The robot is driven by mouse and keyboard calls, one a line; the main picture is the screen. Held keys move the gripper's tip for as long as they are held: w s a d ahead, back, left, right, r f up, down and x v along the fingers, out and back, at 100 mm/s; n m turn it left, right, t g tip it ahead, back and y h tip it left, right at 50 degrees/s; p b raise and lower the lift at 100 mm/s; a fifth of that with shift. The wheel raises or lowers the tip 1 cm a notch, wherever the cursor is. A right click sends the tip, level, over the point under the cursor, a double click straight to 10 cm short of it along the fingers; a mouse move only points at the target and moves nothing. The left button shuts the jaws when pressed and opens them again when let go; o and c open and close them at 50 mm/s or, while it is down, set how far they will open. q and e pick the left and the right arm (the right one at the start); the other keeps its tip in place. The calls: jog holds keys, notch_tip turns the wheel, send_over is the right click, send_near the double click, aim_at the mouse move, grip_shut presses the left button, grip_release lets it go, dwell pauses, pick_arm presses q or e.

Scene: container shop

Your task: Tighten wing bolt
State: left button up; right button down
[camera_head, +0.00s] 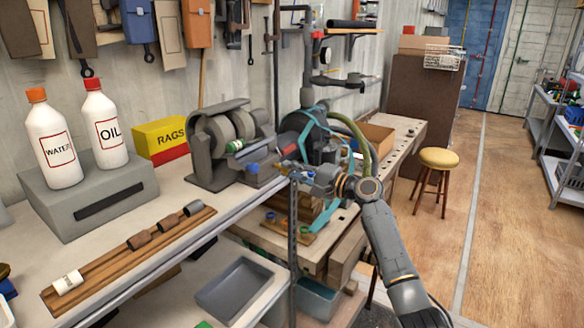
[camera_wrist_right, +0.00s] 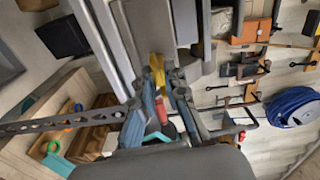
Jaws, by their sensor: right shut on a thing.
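My right gripper (camera_head: 284,169) reaches in from the lower right to the front of the grey grinder-like machine (camera_head: 215,142) on the bench. In the right wrist view my right gripper (camera_wrist_right: 170,75) has its fingers closed around a small yellow piece (camera_wrist_right: 157,66), which looks like the wing bolt. The yellow piece is against a grey part of the machine. The fingers hide much of it, so its turn angle and how tight it sits cannot be told. A red piece (camera_wrist_right: 160,110) shows between the fingers, nearer the palm. My left gripper is not in view.
A water bottle (camera_head: 52,140) and an oil bottle (camera_head: 104,124) stand on a grey box (camera_head: 92,200) at left. A yellow rags box (camera_head: 160,139) is beside the machine. A wooden rack (camera_head: 125,258) lies in front. A stool (camera_head: 438,160) stands on open floor at right.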

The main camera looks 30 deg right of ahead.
jog(key=shift+m, duration=0.6)
jog(key=c, duration=1.5)
grip_release()
jog(key=shift+s, duration=0.15)
jog(key=v, duration=1.1)
jog(key=shift+s+d+f, duration=0.1)
jog(key=shift+s+d, duration=0.1)
jog(key=shift+s, duration=0.1)
